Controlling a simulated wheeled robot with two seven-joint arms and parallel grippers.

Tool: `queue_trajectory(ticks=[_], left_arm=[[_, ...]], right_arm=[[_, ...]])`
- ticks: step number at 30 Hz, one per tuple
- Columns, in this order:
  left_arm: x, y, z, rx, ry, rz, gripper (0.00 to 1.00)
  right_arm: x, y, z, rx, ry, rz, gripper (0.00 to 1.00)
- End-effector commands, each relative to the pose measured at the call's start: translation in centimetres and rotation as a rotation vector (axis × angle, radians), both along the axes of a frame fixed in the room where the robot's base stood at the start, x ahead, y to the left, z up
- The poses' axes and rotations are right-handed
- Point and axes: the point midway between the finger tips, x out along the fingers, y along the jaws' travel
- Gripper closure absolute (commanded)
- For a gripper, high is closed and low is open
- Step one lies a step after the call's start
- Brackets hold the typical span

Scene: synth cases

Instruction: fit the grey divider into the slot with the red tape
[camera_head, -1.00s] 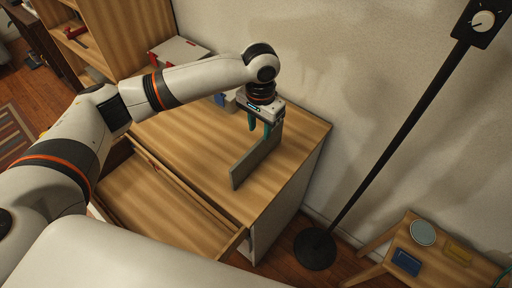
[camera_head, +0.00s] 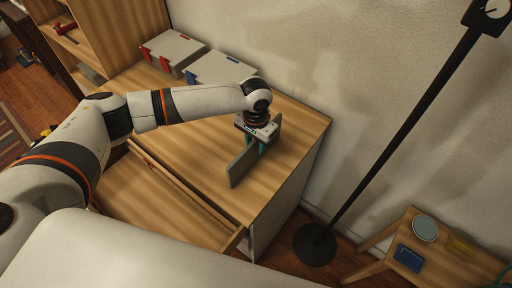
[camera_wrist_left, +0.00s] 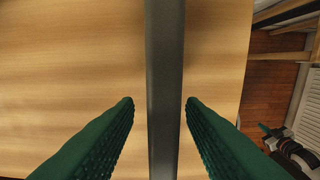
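The grey divider (camera_head: 243,166) stands upright on its edge on the wooden cabinet top, near the right end. My left gripper (camera_head: 256,146) is low over its far part. In the left wrist view the divider (camera_wrist_left: 164,70) runs between the two green fingers (camera_wrist_left: 159,108), with a gap on each side, so the gripper is open and not touching it. The open drawer (camera_head: 165,212) is in front of the cabinet top. A small red mark, perhaps the tape, shows near its back left; the slot is unclear. My right arm (camera_wrist_left: 293,152) partly shows in the left wrist view.
Two grey lidded boxes, one with red clips (camera_head: 172,50) and one with blue clips (camera_head: 222,68), stand at the back of the cabinet top. A black pole stand (camera_head: 315,245) and a small side table (camera_head: 433,262) are to the right. The cabinet top left of the divider is clear.

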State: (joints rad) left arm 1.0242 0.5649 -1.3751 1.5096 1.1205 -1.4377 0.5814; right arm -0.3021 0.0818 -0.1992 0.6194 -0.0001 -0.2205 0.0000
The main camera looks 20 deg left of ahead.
Motion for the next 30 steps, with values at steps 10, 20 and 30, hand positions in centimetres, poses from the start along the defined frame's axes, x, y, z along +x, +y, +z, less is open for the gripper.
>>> queue_trajectory(ticks=[10, 20, 30], left_arm=[[-0.1, 0.0, -3.3, 0.000, -0.001, -0.001, 0.64], [-0.1, 0.0, -3.3, 0.000, -0.001, -0.001, 0.93], [0.0, 0.0, -3.2, -0.001, -0.002, -0.001, 1.00]], right_arm=[[0.2, 0.0, 0.9, 0.001, -0.003, 0.000, 1.00], [0.2, 0.1, 0.8, 0.002, -0.004, 0.000, 1.00], [0.2, 0.3, 0.8, 0.004, -0.003, 0.000, 1.00]])
